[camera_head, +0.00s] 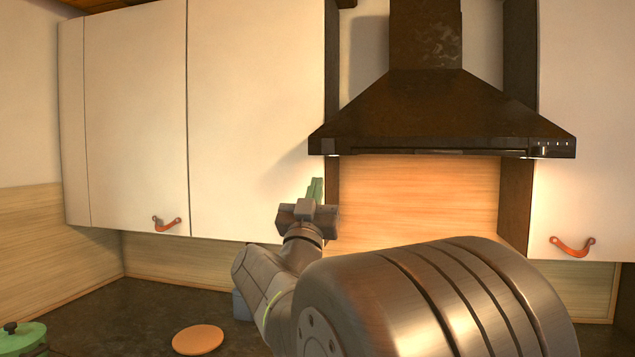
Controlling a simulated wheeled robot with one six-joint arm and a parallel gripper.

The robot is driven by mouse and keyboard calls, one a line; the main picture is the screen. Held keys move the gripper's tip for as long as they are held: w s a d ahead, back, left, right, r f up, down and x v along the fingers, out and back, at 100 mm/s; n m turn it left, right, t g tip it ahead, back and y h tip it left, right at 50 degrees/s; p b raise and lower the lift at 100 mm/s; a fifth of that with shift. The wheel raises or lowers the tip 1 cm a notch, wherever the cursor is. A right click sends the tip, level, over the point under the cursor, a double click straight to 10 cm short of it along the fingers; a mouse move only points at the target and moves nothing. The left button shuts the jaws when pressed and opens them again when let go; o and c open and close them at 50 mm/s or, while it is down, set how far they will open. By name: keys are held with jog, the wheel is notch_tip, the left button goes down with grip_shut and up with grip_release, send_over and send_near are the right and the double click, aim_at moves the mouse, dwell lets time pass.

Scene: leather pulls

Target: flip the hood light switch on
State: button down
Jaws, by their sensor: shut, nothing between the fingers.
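The dark range hood (430,115) hangs on the back wall between white cabinets. Its controls, a small knob-like switch (541,151) and a row of tiny marks, sit at the right end of its front edge. Bright light falls on the wall and cabinet sides below the hood. My gripper (315,188) is shut and empty, with its greenish fingers pointing up. It shows left of and below the hood's left corner, far from the switch. The exact position of the switch is too small to tell.
White cabinets with orange leather pulls (168,224) (572,247) flank the hood. On the dark counter (130,310) lie a round orange board (198,340) and a green lidded pot (22,338). A blue-grey object (241,306) is partly hidden behind my arm. Space before the hood's front is clear.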

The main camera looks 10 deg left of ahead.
jog(key=shift+f+b+v, duration=0.2)
jog(key=shift+b+v, duration=0.15)
jog(key=shift+v, duration=1.15)
jog(key=shift+w, duration=0.3)
